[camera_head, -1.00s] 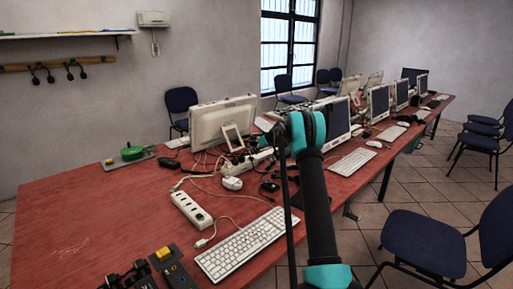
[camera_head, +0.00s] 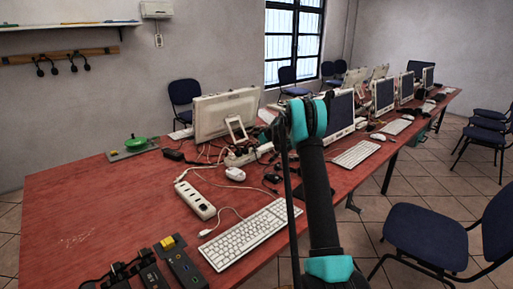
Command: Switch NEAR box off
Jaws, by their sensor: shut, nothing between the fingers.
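A dark box with a yellow switch block (camera_head: 169,243) lies at the near left of the red table, close to the bottom edge of the picture. My arm, black with teal joints, rises at the right of the table and bends back down as a thin dark link. My gripper is not visible.
Dark plug-like objects (camera_head: 118,274) lie left of the box. A white power strip (camera_head: 195,200), keyboard (camera_head: 249,236) and loose cables lie beyond it. The left tabletop (camera_head: 75,195) is clear.

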